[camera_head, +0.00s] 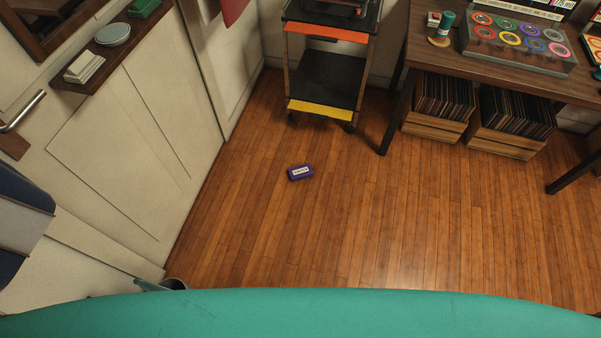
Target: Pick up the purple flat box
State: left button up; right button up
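The purple flat box (300,172) lies on the wooden floor near the middle of the head view. It is small, with a white label on its top, and nothing touches or covers it. Neither of my grippers can be made out in this view.
A trolley (328,80) with orange and yellow shelf edges stands behind the box. A dark wooden table (440,62) stands at the back right, with record crates (434,127) under it. A pale wall (130,140) with a narrow shelf (112,48) runs along the left. The floor around the box is clear.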

aim_at(298, 173)
jog(key=i+l+u, duration=0.5)
jog(key=i+l, duration=0.8)
